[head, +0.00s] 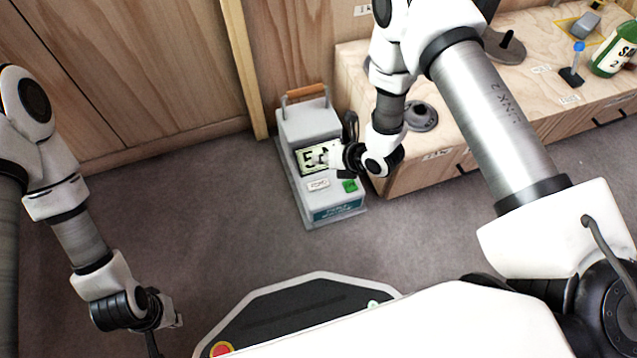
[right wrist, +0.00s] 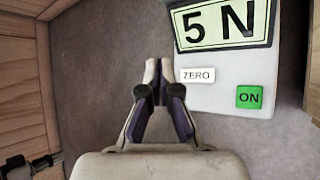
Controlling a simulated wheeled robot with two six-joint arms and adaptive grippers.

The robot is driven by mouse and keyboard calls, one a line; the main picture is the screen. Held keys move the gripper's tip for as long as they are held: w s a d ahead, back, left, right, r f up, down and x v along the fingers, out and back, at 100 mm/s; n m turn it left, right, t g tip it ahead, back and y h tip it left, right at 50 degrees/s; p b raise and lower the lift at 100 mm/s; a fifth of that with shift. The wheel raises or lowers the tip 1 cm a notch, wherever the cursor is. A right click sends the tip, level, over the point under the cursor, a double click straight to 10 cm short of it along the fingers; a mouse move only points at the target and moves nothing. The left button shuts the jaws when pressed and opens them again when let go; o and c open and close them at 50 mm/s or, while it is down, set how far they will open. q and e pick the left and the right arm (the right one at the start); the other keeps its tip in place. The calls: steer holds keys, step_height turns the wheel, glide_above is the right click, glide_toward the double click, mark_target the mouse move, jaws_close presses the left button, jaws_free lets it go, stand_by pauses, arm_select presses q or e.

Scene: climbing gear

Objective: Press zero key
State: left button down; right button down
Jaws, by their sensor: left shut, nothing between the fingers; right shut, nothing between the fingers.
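The grey scale box (head: 303,124) stands on the floor and has a handle on top. Its display (right wrist: 220,22) reads "5 N" in the right wrist view; in the head view my right gripper partly covers it. The white ZERO key (right wrist: 197,75) sits below the display, left of the green ON key (right wrist: 249,97); it also shows in the head view (head: 318,185). My right gripper (right wrist: 158,66) is shut and empty, its tips just left of the ZERO key and apart from it in that view. My left gripper (head: 178,319) is shut and empty, at the lower left, far from the box.
A wooden bench (head: 420,165) with gear on it stands right of the box, close to my right arm. A wooden wall (head: 120,70) is behind. The carpet (head: 200,210) left of the box is clear.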

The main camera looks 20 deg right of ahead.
mark_target(321, 185)
step_height(321, 185, down, 8)
steer(key=b, duration=0.7)
steer(key=shift+f, duration=0.45)
stand_by(0.6)
steer(key=shift+f, duration=0.35)
steer(key=shift+f+b, duration=0.35)
steer(key=shift+f, duration=0.05)
stand_by(0.5)
steer(key=shift+r, duration=0.1)
steer(key=shift+r+p, duration=0.7)
steer(key=shift+p, duration=0.1)
